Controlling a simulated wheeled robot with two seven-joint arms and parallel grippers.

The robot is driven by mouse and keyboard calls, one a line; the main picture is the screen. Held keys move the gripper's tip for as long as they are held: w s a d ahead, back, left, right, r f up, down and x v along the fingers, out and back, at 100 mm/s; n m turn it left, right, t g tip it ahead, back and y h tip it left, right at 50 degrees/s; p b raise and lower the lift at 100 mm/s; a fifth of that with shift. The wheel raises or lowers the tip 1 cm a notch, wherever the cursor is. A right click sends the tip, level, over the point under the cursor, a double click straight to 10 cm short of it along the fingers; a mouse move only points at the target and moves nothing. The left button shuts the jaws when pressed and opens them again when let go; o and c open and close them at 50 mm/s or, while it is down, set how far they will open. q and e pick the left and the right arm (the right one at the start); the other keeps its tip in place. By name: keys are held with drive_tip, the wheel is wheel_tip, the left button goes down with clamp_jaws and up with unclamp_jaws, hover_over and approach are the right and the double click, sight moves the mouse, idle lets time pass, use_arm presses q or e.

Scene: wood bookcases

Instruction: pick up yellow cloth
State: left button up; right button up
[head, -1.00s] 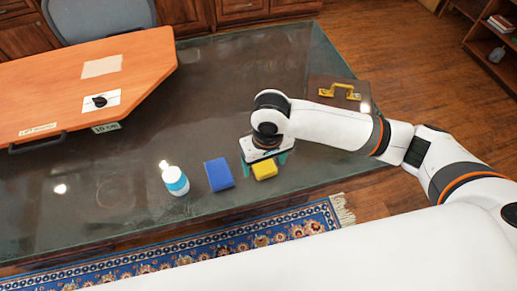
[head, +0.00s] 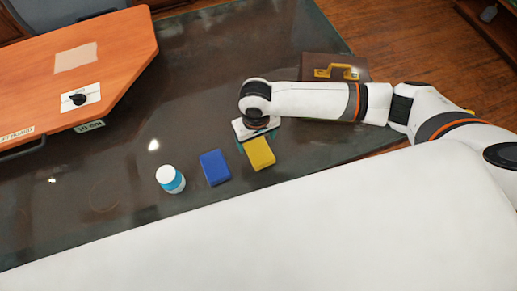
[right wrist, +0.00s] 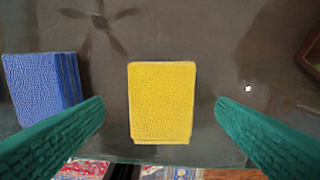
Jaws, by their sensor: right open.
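The yellow cloth (head: 260,153) is a folded, block-like piece lying on the dark glass-topped table, right of a blue cloth (head: 215,167). In the right wrist view the yellow cloth (right wrist: 161,101) lies between the two green fingers, with a gap on both sides. My right gripper (right wrist: 160,125) is open and empty. In the head view my right gripper (head: 255,133) is above the table at the far edge of the yellow cloth, its fingers mostly hidden under the wrist. My left gripper is not in view.
The blue cloth also shows beside the left finger in the right wrist view (right wrist: 42,88). A white and blue bottle (head: 171,179) stands left of it. An orange board (head: 75,70) lies at the left, and a brown case (head: 335,67) at the back right. The table's near edge is close.

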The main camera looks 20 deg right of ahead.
sight(258, 148)
drive_tip(key=f, duration=0.3)
drive_tip(key=shift+s+d+f, duration=0.15)
drive_tip(key=shift+s+f, duration=0.15)
drive_tip(key=shift+f, duration=0.35)
use_arm(q)
drive_tip(key=shift+w+r, duration=0.45)
drive_tip(key=shift+w, duration=0.3)
use_arm(e)
drive_tip(key=shift+w, duration=0.1)
drive_tip(key=shift+c, duration=0.3)
use_arm(q)
drive_tip(key=shift+s, duration=0.3)
use_arm(e)
drive_tip(key=c, duration=1)
